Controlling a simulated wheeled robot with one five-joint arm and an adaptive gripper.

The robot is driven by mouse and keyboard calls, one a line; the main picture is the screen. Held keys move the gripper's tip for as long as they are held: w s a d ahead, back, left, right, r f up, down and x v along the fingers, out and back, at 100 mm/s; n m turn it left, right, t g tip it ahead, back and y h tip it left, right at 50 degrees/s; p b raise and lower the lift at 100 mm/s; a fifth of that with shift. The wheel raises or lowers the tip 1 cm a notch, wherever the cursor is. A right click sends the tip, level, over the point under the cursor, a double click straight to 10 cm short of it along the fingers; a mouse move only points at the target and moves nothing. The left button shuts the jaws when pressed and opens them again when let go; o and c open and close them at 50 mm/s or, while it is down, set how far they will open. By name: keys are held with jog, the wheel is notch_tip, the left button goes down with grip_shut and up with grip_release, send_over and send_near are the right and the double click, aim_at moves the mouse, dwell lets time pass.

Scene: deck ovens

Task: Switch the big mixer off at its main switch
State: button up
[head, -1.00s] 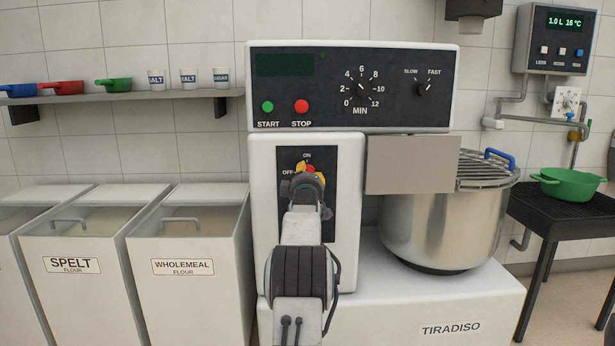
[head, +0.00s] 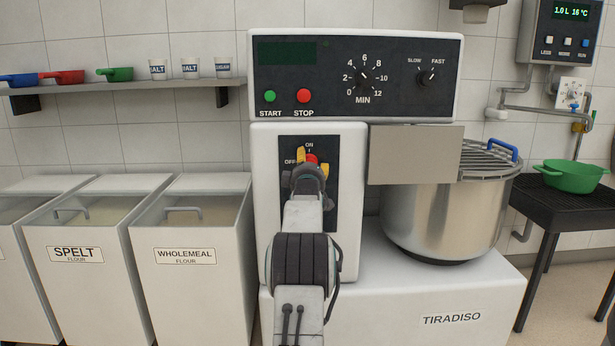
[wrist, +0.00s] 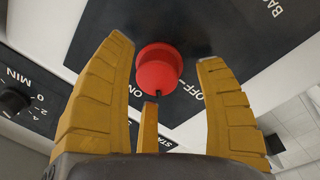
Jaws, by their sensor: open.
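The big mixer (head: 430,290) stands straight ahead, marked TIRADISO. In the wrist view the red knob (wrist: 158,70) sits between the two yellow fingers of my open gripper (wrist: 165,52), with gaps on both sides. A narrow yellow piece shows below the knob there. In the head view my gripper (head: 312,164) is at the panel, and my wrist hides the area under the knob. Which label the knob points to is unclear.
Above are the mixer's START button (head: 270,96), STOP button (head: 303,96) and timer dial (head: 363,76). The steel bowl (head: 440,215) with its guard is to the right. Flour bins (head: 190,285) stand to the left, under a shelf (head: 130,88) with scoops and tubs.

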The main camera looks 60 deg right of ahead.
jog(key=v, duration=1.1)
jog(key=shift+a, duration=0.2)
jog(key=shift+s, duration=0.1)
jog(key=shift+r, duration=0.1)
jog(key=d+m+p, duration=0.1)
jog(key=m+p, duration=0.1)
jog(key=m, duration=0.2)
jog(key=w+d+m+p, duration=0.1)
jog(key=d+m+p, duration=0.1)
jog(key=m, duration=0.3)
jog(key=w+d+m+p, duration=0.1)
jog(key=m+p, duration=0.2)
jog(key=m, duration=0.2)
jog(key=shift+w+d+r, duration=0.15)
jog(key=shift+w+d, duration=0.05)
jog(key=shift+d, duration=0.15)
